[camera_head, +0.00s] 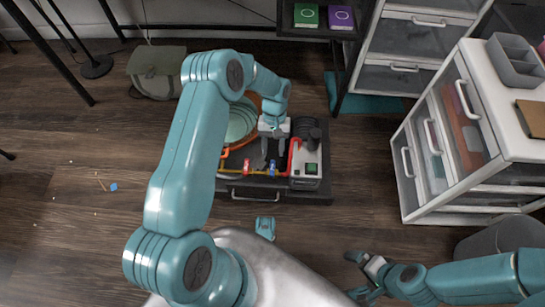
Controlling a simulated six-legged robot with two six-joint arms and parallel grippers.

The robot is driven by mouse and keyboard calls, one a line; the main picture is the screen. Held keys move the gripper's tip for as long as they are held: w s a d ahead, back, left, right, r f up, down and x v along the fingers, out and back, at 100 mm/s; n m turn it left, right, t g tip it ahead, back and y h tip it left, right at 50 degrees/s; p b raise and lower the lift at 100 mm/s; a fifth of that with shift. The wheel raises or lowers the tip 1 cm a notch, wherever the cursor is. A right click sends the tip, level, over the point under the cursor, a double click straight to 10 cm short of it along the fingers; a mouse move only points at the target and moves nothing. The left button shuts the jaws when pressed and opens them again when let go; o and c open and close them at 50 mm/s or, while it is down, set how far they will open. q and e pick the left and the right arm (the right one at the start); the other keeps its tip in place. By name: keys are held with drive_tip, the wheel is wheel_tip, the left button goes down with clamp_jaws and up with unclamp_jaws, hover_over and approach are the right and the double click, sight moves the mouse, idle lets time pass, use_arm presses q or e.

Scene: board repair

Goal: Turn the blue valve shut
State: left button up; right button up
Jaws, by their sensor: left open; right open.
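The blue valve (272,168) is a small blue handle on a yellow pipe along the front of a dark board (255,194). A red valve (247,165) sits to its left on the same pipe. My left gripper (272,155) reaches down over the board, open, with its fingertips just above and close to the blue valve. Whether they touch it I cannot tell. My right gripper (352,276) is open and empty, low over the floor at the lower right, well away from the board.
A red and white unit with a green switch (312,168) stands right of the valve. Teal dishes (240,122) sit at the board's left, partly behind my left arm. A white drawer cabinet (425,160) stands right. The floor on the left is mostly clear.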

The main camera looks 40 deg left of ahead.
use_arm(q)
drive_tip(key=p+v, duration=0.2)
drive_tip(key=v, duration=0.7)
drive_tip(key=s+d+f+m+t+h, duration=0.1)
drive_tip(key=s+d+f, duration=0.2)
drive_tip(key=d, duration=0.2)
drive_tip(key=s+d+f+m+t, duration=0.1)
drive_tip(key=s+d+f, duration=0.25)
drive_tip(key=d, duration=0.25)
drive_tip(key=s+d+m+t, duration=0.2)
drive_tip(key=s+d, duration=0.5)
drive_tip(key=s, duration=0.6)
wheel_tip(320, 180, up, 29)
drive_tip(key=s+p, duration=0.1)
drive_tip(key=p, duration=2.7)
drive_tip(key=shift+d+h, duration=0.2)
drive_tip(key=shift+h, duration=0.2)
